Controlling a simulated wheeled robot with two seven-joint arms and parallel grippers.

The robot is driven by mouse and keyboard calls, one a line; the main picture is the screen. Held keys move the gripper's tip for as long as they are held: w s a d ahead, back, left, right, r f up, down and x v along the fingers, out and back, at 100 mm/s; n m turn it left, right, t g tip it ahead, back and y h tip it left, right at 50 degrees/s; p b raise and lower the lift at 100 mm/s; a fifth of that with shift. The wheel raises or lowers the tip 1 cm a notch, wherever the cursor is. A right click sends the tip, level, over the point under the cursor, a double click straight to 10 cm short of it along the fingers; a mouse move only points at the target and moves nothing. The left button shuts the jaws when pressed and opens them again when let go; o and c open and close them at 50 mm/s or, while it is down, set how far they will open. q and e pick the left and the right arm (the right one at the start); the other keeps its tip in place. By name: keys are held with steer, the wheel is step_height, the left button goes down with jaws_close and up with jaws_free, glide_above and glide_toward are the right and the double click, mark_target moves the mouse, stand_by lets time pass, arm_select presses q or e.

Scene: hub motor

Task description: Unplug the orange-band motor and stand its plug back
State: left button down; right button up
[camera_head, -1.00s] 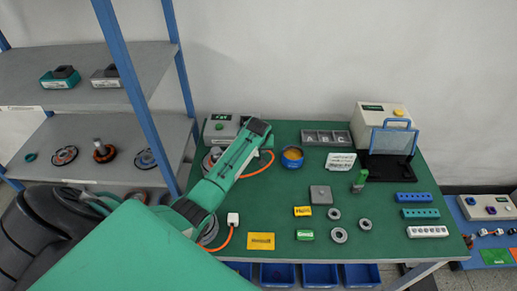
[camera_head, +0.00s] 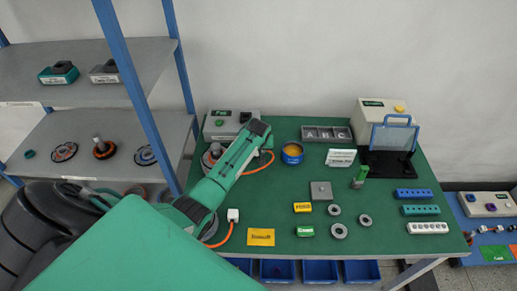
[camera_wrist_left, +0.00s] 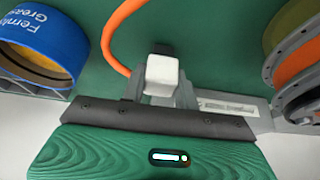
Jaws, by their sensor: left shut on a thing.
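In the left wrist view, my left gripper (camera_wrist_left: 162,92) is shut on a white plug (camera_wrist_left: 162,74), with a finger on each side of it. A dark part sits just beyond the plug. An orange cable (camera_wrist_left: 114,40) curves beside it. The orange-band motor (camera_wrist_left: 298,62) is at the right edge of that view, cut off by the frame. In the head view, my left arm reaches over the back left of the green table and hides the plug. The motor (camera_head: 214,150) shows only partly beside the arm, and the orange cable (camera_head: 262,167) loops to its right.
A blue grease tin (camera_head: 292,153) stands close right of the gripper. A grey box (camera_head: 228,123) stands behind. A second white plug (camera_head: 233,214) with an orange cable is near the table's front left. Power strips (camera_head: 428,228) lie at the right. The shelf post (camera_head: 140,95) rises left of the arm.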

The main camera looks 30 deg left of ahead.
arm_select(q)
steer(key=shift+f, duration=0.2)
stand_by(0.4)
steer(key=c, duration=1)
jaws_free()
steer(key=shift+o, duration=0.2)
steer(key=b+v, duration=0.2)
steer(key=v, duration=1.1)
steer(key=shift+r, duration=0.35)
steer(key=shift+s+d, duration=0.1)
steer(key=shift+d, duration=0.05)
